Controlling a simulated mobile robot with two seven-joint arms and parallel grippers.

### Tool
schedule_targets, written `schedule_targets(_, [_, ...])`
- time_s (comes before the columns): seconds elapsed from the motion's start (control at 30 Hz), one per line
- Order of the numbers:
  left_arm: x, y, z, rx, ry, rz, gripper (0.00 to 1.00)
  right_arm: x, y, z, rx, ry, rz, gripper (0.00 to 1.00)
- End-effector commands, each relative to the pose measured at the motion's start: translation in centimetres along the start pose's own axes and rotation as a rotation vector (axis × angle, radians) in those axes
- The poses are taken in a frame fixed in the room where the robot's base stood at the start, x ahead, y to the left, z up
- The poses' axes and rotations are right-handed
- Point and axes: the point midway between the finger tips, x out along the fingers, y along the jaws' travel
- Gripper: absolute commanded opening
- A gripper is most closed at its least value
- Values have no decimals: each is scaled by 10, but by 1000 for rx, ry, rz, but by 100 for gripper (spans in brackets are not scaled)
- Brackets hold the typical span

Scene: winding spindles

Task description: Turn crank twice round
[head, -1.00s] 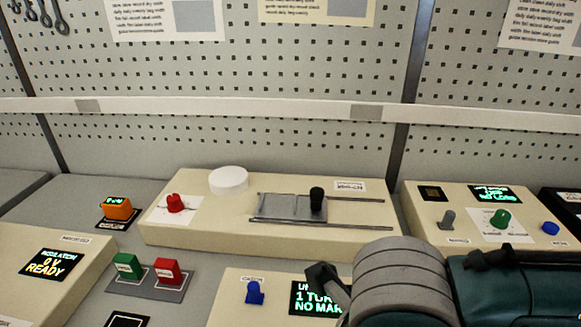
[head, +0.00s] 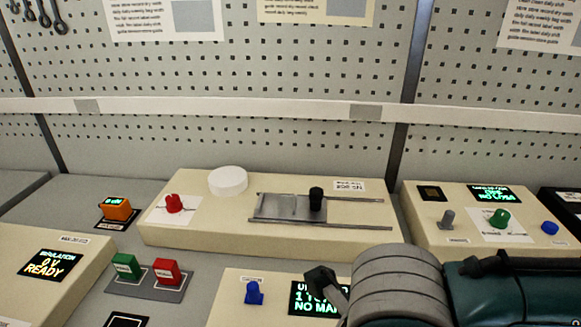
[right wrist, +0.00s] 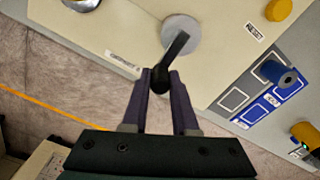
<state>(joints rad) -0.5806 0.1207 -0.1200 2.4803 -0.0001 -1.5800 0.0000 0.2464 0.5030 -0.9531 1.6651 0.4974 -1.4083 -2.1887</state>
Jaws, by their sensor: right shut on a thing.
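In the right wrist view the crank (right wrist: 176,47) has a dark arm on a round grey hub (right wrist: 189,26), set on a cream panel. My right gripper (right wrist: 161,82) is shut on the dark knob at the crank arm's end. In the head view my right arm comes in from the lower right and hides the crank's hub. A dark piece beside the display (head: 305,298) may be my gripper or the crank; I cannot tell which. The display is partly covered and shows "1 TU..." and "NO MA...". My left gripper is not in view.
A blue knob (head: 254,293) stands left of the display. Behind is a cream unit with a red knob (head: 173,203), white disc (head: 228,180) and black-knobbed slide (head: 290,207). A panel with a green knob (head: 499,219) is at the right. Green and red switches (head: 166,271) stand left.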

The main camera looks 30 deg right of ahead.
Motion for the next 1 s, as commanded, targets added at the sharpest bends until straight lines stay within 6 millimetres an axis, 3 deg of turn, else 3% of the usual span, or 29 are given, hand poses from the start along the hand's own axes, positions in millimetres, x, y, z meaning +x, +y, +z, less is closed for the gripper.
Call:
schedule_targets(0.47, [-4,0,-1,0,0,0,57,-2,3,2,59,-1,1,0])
schedule_targets(1.0, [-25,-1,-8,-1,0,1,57,-2,20,17,501,-2,1,0])
